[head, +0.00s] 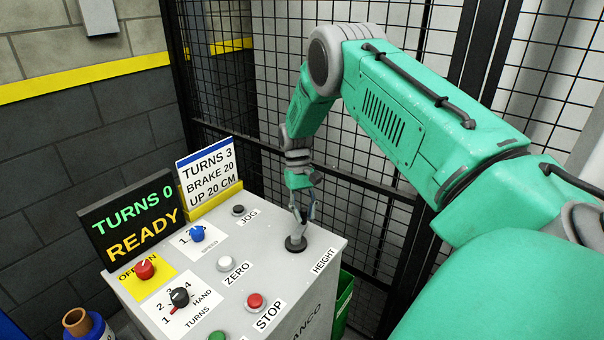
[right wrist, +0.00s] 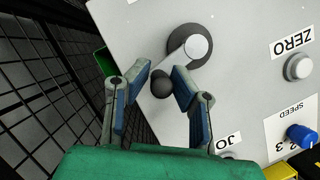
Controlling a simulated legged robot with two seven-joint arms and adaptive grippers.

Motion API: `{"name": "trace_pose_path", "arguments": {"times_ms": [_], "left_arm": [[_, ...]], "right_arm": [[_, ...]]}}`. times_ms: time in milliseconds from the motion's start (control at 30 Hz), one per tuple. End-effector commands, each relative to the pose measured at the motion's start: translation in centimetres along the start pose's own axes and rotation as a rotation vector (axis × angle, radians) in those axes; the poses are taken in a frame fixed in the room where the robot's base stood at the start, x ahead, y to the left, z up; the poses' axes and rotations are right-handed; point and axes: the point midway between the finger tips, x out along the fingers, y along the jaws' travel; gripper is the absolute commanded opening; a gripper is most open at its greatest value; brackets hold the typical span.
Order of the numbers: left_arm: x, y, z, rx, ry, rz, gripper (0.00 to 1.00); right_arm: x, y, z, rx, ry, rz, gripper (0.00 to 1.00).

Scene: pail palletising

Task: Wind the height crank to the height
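The height crank (head: 296,243) is at the right back corner of the control box top, beside the HEIGHT label (head: 323,261). In the right wrist view its pale arm (right wrist: 182,54) runs from a dark round base to a dark ball knob (right wrist: 162,85). My right gripper (head: 303,212) is down at the crank. In its wrist view the fingers (right wrist: 161,78) stand on either side of the knob, with slight gaps showing, and look open. The display (head: 134,222) reads TURNS 0, READY. A card (head: 208,172) reads TURNS 3, BRAKE 20, UP 20 CM. My left gripper is out of view.
The box top (head: 255,225) carries a red OFF/ON knob (head: 145,270), a TURNS selector (head: 180,298), a blue speed knob (head: 197,234), and JOG (head: 238,210), ZERO (head: 225,263) and red STOP (head: 256,300) buttons. A black mesh fence (head: 345,190) stands close behind.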

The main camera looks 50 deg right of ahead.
Motion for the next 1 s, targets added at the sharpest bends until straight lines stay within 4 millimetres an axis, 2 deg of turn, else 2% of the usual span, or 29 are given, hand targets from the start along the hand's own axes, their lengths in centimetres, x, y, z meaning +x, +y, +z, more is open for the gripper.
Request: {"name": "trace_pose_path", "arguments": {"times_ms": [333, 467, 567, 800, 1000], "left_arm": [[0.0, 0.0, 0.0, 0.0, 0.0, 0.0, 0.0], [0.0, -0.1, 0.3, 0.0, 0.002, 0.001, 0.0], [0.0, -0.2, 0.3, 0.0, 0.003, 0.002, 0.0], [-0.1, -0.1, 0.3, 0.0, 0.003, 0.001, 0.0], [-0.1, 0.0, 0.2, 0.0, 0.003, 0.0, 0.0]], "right_arm": [[0.0, 0.0, -0.1, 0.002, -0.001, 0.0, 0.37], [-0.8, -0.2, 0.0, 0.001, 0.002, 0.001, 0.37], [-2.4, -0.2, 0.0, 0.001, 0.004, 0.0, 0.37], [-7.5, 0.1, -0.3, 0.002, 0.003, -0.002, 0.37], [-10.6, 0.5, -0.4, 0.003, 0.0, -0.002, 0.37]]}}
